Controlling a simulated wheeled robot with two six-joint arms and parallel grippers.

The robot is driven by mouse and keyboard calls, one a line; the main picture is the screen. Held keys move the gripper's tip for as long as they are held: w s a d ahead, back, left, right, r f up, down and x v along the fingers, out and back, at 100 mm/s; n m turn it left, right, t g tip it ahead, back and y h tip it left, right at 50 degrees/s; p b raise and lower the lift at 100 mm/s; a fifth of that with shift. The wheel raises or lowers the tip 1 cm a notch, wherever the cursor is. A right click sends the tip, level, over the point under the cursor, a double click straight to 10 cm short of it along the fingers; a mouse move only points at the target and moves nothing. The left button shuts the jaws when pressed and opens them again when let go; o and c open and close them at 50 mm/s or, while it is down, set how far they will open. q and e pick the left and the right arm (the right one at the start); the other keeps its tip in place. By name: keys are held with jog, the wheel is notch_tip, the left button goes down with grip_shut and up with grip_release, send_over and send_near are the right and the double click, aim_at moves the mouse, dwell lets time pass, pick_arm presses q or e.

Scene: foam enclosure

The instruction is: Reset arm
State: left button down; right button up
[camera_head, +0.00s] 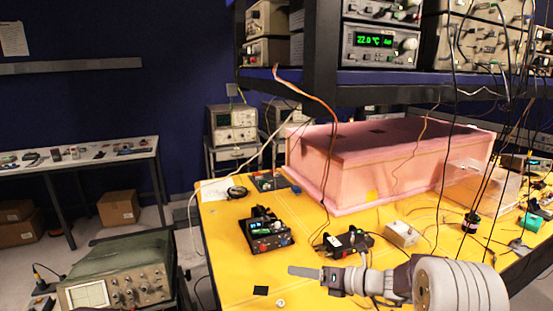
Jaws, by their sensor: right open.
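My right gripper (305,272) comes in from the lower right of the head view, over the front of the yellow table (225,255). It is seen nearly edge-on, its fingers pointing left. It is open, and nothing shows between its fingers. The grey arm behind it hides part of the table's front right. My left gripper is not in view.
A pink foam enclosure (360,165) stands at the table's back. A black device (268,232), a power strip (348,241) and a small grey box (401,234) lie beyond the gripper. Cables hang at right. An oscilloscope (118,279) stands at lower left.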

jog(key=s+a+f+n+g+h, duration=0.25)
jog(key=s+n, duration=0.35)
jog(key=s, duration=0.3)
jog(key=s+a+f+n+g+h, duration=0.1)
jog(key=s+f+n+g+h, duration=0.2)
jog(key=s+n, duration=0.45)
jog(key=s+d+f+n+h, duration=0.3)
jog(key=s+d+n, duration=0.1)
jog(key=d+n, duration=0.3)
jog(key=s+d+f+n+h, duration=0.3)
jog(key=d+n, duration=0.3)
jog(key=n, duration=0.6)
jog(key=shift+s+d+g+h, duration=0.4)
jog(key=shift+s+g+h, duration=0.05)
jog(key=shift+s, duration=0.2)
jog(key=shift+s+f, duration=0.1)
jog(key=shift+m, duration=0.25)
